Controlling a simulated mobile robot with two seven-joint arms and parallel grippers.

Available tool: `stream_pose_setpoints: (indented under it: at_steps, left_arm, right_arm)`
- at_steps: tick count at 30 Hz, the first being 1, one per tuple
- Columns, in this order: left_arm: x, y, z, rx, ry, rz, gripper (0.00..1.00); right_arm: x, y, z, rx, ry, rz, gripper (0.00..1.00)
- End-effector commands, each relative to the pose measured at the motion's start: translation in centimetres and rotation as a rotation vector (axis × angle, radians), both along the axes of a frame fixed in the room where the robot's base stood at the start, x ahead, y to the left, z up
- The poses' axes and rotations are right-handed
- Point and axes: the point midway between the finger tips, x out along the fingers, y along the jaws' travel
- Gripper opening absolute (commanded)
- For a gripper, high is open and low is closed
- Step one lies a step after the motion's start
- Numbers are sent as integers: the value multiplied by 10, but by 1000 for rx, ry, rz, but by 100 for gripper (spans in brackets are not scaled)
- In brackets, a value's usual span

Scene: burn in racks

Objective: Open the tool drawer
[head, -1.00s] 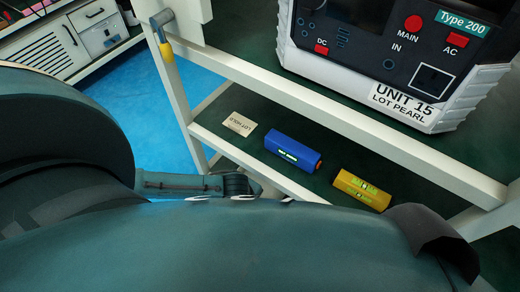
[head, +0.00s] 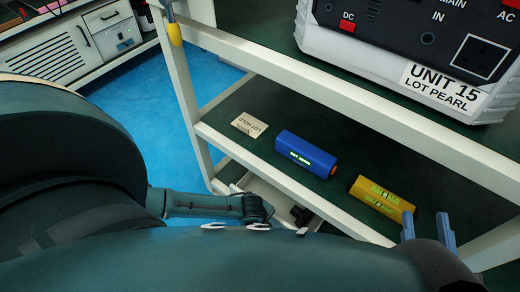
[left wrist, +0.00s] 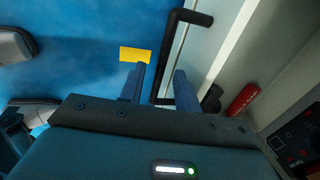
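The tool drawer shows in the left wrist view as a pale front panel (left wrist: 208,50) with a black bar handle (left wrist: 170,50). Behind the panel lie a red item (left wrist: 243,100) and a dark item, so the drawer stands at least partly open. My left gripper (left wrist: 160,68) has its fingers apart, one on each side of the handle bar; contact is unclear. In the head view, part of a white drawer (head: 278,203) with a black item shows below the shelf, mostly hidden by my arm. My right gripper (head: 427,228) is open and empty near the shelf's front edge.
The shelf (head: 235,150) holds a card (head: 250,124), a blue level (head: 306,153) and a yellow level (head: 382,198). Unit 15 (head: 400,85) stands above. A yellow-handled tool (head: 174,33) hangs on the rack post. Blue floor lies left; a white cabinet (head: 60,55) stands behind.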

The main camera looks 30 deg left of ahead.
Motion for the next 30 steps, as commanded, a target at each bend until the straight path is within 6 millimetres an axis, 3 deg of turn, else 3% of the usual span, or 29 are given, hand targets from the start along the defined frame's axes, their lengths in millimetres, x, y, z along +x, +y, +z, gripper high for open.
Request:
stream_pose_setpoints:
  at_steps: [6, 18, 30]
  left_arm:
    - [0, 0, 0, -1, 0, 0, 33]
    - [0, 0, 0, 0, 0, 0, 0]
    - [0, 0, 0, 0, 0, 1, 0]
  right_arm:
    - [0, 0, 1, 0, 1, 0, 36]
    - [0, 0, 1, 0, 0, 0, 36]
    - [0, 0, 0, 0, 0, 1, 36]
